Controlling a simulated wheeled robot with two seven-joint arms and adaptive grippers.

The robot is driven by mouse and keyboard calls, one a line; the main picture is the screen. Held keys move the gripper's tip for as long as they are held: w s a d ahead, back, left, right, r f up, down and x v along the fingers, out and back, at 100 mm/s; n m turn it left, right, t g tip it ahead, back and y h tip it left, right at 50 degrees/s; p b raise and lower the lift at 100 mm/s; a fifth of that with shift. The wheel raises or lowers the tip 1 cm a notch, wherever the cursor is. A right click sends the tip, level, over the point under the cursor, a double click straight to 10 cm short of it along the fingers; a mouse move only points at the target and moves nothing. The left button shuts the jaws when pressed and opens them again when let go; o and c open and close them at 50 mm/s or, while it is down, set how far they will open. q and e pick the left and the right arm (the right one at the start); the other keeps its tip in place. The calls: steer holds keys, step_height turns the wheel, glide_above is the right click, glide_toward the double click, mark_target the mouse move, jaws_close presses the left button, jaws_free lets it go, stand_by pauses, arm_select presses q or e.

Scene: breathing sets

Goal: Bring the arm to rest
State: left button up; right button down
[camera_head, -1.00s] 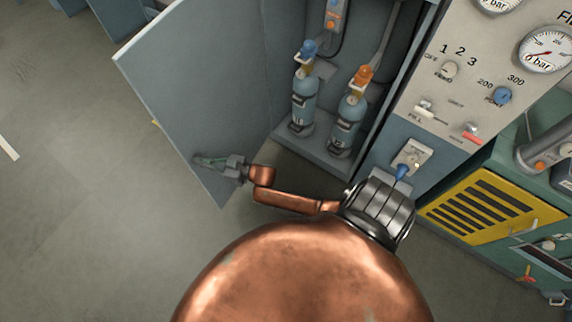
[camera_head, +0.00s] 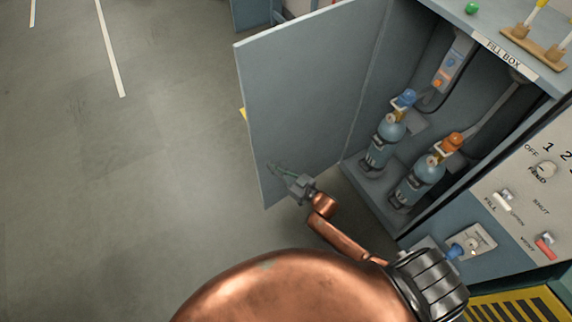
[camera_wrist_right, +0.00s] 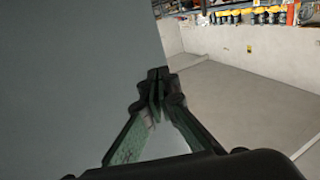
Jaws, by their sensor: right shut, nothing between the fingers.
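My right arm, copper with a black ribbed joint, reaches from the bottom of the head view toward the open cabinet door (camera_head: 305,95). My right gripper (camera_head: 276,169) is at the lower part of the door, in front of its face. In the wrist view the fingertips (camera_wrist_right: 158,78) meet with nothing between them. The grey door panel (camera_wrist_right: 75,70) fills the left of that view close to the fingers; I cannot tell whether they touch it. My left gripper is not in view.
The fill box cabinet (camera_head: 500,55) stands open with two blue cylinders (camera_head: 383,145) (camera_head: 418,180) inside. A control panel (camera_head: 525,195) with switches is at the right. A yellow and black grille (camera_head: 515,305) is below. Open grey floor (camera_head: 130,180) lies left of the door.

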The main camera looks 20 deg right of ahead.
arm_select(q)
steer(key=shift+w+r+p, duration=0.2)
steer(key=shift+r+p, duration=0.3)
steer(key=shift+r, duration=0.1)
arm_select(e)
steer(key=s+d, duration=0.1)
steer(key=s, duration=0.7)
steer(key=shift+s+d, duration=0.25)
steer(key=shift+d, duration=0.05)
steer(key=shift+f, duration=0.1)
